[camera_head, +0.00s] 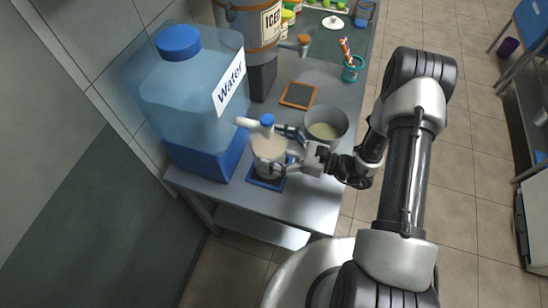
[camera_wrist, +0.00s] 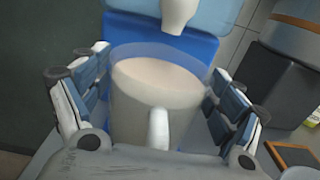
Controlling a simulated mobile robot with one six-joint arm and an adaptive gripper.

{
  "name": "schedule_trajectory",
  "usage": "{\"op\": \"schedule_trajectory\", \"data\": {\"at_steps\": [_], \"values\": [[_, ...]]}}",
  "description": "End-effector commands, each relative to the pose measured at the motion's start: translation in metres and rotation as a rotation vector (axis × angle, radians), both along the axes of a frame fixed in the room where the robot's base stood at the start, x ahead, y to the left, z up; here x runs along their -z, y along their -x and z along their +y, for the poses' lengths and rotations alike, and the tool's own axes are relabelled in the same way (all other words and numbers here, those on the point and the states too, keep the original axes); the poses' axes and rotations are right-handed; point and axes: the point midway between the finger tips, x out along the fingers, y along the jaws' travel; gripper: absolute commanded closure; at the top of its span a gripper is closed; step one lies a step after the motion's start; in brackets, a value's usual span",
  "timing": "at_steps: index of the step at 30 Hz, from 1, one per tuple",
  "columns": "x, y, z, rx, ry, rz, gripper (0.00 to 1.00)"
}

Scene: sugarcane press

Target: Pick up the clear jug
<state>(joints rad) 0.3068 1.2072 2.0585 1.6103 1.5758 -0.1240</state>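The clear jug (camera_head: 268,153) holds a pale beige liquid and stands upright on a small blue mat (camera_head: 263,184), below the white spout (camera_head: 250,124) of the big water bottle. My gripper (camera_head: 287,150) is at the jug's right side in the head view, with a finger on either side. In the wrist view the jug (camera_wrist: 160,95) is between the spread fingers of my gripper (camera_wrist: 160,68), with its handle (camera_wrist: 158,128) facing the palm. The fingers look open and very close to the walls; contact is hard to see.
The blue water bottle (camera_head: 190,95) stands close behind the jug, its spout overhead. A metal pot (camera_head: 326,124) stands close beside my gripper. A brown-framed board (camera_head: 299,94), a teal cup (camera_head: 352,68) and an iced drink dispenser (camera_head: 255,25) stand farther back. The table's front is clear.

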Motion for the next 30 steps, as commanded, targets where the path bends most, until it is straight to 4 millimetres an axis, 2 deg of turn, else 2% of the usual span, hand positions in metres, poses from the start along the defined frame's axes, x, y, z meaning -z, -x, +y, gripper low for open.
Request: {"op": "schedule_trajectory", "data": {"at_steps": [2,30], "values": [[0.0001,0.0000,-0.0001,0.000,0.000,0.000,0.23],[0.0003,0.0001,-0.0001,0.000,0.001,0.000,0.85]]}}
